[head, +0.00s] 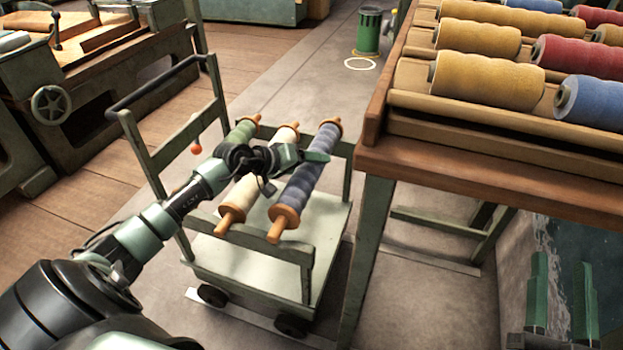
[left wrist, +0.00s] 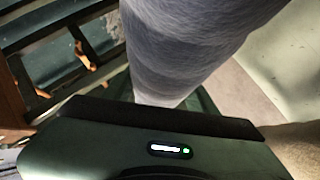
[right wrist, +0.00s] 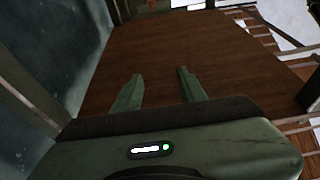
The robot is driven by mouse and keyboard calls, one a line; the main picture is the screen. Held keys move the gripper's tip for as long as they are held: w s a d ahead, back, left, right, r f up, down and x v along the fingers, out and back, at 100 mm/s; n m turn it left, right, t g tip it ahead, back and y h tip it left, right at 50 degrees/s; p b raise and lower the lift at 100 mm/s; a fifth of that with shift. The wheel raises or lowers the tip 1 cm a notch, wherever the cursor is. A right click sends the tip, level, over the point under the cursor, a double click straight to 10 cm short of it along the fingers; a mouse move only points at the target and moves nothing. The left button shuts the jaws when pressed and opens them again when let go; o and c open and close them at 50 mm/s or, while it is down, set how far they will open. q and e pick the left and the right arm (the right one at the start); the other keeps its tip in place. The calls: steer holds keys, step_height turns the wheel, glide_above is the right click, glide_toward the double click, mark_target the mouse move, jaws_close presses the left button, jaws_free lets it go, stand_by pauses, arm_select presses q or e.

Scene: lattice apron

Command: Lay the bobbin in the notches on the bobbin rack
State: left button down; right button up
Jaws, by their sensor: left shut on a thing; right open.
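A blue-grey bobbin (head: 302,180) with orange wooden ends spans the green wheeled rack (head: 262,240), to the right of a cream bobbin (head: 242,192) and a green one (head: 240,135). My left gripper (head: 308,157) reaches over the cream bobbin and is shut on the blue-grey bobbin around its middle. The same bobbin (left wrist: 180,60) fills the middle of the left wrist view. The notches under its ends are hidden, so I cannot tell whether it is seated. My right gripper (head: 563,300) is open and empty at the lower right; its parted fingers (right wrist: 160,92) show in the right wrist view.
A wooden table (head: 500,170) with several yellow, red and blue yarn rolls stands at the right, close to the rack. A machine bench (head: 90,80) is at the left. A green bin (head: 369,32) stands at the back. The floor behind the rack is clear.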

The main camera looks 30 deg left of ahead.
arm_select(q)
steer(key=shift+f, duration=0.35)
step_height(320, 180, down, 3)
steer(key=shift+f+b, duration=0.2)
steer(key=shift+b, duration=0.65)
arm_select(e)
steer(key=s+r+t+y, duration=0.1)
steer(key=s+r+t, duration=0.3)
steer(key=r, duration=0.2)
steer(key=shift+r+t+y, duration=0.3)
steer(key=shift+r+y, duration=0.05)
steer(key=shift+y, duration=0.05)
steer(key=shift+s+d+r, duration=0.1)
steer(key=shift+s, duration=0.15)
arm_select(q)
steer(key=shift+f, duration=0.1)
steer(key=shift+c, duration=2.3)
jaws_free()
steer(key=shift+f, duration=0.1)
arm_select(e)
steer(key=shift+s+d+r+t+y, duration=0.1)
steer(key=shift+s+r+t+y, duration=0.2)
steer(key=shift+s+r+t, duration=0.15)
